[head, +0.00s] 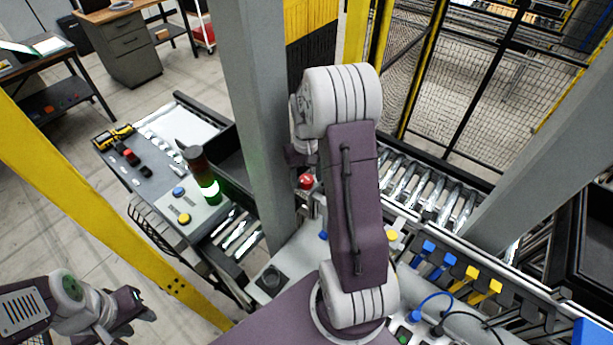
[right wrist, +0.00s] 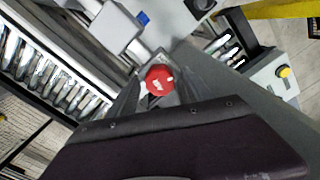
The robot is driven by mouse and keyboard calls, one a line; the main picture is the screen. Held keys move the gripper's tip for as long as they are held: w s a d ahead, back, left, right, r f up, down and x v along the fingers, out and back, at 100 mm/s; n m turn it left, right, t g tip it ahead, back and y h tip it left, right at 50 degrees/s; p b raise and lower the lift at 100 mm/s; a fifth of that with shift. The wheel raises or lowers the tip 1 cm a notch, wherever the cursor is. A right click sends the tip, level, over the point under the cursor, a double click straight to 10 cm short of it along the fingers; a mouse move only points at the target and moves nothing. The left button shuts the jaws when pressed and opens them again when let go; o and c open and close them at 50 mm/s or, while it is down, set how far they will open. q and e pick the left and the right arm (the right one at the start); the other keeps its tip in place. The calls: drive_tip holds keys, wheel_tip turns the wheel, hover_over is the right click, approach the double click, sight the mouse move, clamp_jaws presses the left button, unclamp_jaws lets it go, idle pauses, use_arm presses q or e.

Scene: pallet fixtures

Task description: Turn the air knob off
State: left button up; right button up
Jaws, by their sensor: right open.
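A round red knob (head: 306,181) with a white mark on its face sits low beside the grey post. I take it to be the air knob. In the right wrist view the red knob (right wrist: 159,80) lies between the dark fingers of my right gripper (right wrist: 158,88), which are open around its sides. I cannot tell whether they touch it. In the head view my right arm and wrist largely hide that gripper. My left gripper (head: 132,309) is at the lower left, far from the knob; its jaw opening is unclear.
The grey post (head: 255,110) rises close beside the knob. A roller conveyor (head: 425,190) lies right of my right arm. A black knob (head: 271,277) sits on a panel in front. A stack light (head: 203,175) and a button box (head: 180,205) stand left.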

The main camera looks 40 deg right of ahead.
sight(306, 178)
drive_tip(key=shift+r, duration=0.15)
wheel_tip(306, 178, up, 8)
drive_tip(key=b, duration=0.3)
drive_tip(key=shift+r, duration=0.45)
